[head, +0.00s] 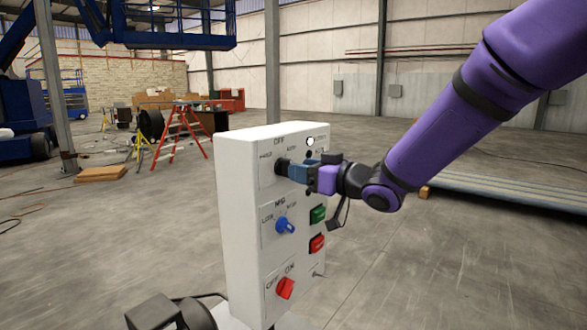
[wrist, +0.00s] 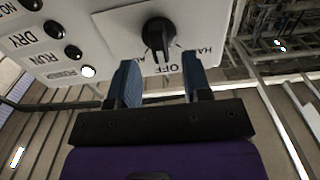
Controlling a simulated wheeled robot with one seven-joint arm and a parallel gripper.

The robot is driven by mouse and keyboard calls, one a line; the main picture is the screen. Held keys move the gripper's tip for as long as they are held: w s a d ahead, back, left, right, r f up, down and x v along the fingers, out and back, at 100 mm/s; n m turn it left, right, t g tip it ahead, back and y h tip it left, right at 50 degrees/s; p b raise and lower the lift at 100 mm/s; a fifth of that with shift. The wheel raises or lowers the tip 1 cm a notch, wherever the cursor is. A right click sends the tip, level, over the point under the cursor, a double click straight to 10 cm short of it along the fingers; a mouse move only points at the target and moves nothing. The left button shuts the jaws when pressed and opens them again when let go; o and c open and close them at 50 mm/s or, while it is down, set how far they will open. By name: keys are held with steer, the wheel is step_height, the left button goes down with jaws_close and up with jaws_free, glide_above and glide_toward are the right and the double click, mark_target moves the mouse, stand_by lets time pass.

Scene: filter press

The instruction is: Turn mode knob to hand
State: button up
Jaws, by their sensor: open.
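The mode knob is a black rotary knob (wrist: 158,36) on the white control panel (head: 246,235). In the wrist view its narrow grip points down toward the OFF label (wrist: 168,68). A partly hidden label beginning HA (wrist: 205,49) is to its right, and another label is partly covered at its left. In the head view the knob (head: 281,166) is at the panel's upper left, partly behind my fingers. My gripper (wrist: 160,62) is open, its two blue fingers on either side of the knob's grip with gaps showing. It also shows in the head view (head: 293,171).
Below are a blue knob (head: 285,225) and a red knob (head: 286,288). Green (head: 318,214) and red (head: 317,243) buttons sit at the right, under a lit white lamp (head: 310,141). The floor to the panel's right is open.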

mark_target(285, 168)
steer(key=x, duration=0.3)
steer(key=shift+w, duration=0.1)
jaws_close()
stand_by(0.4)
steer(key=n, duration=0.8)
steer(key=shift+a+n, duration=0.1)
steer(key=shift+n, duration=0.3)
steer(key=shift+f, duration=0.1)
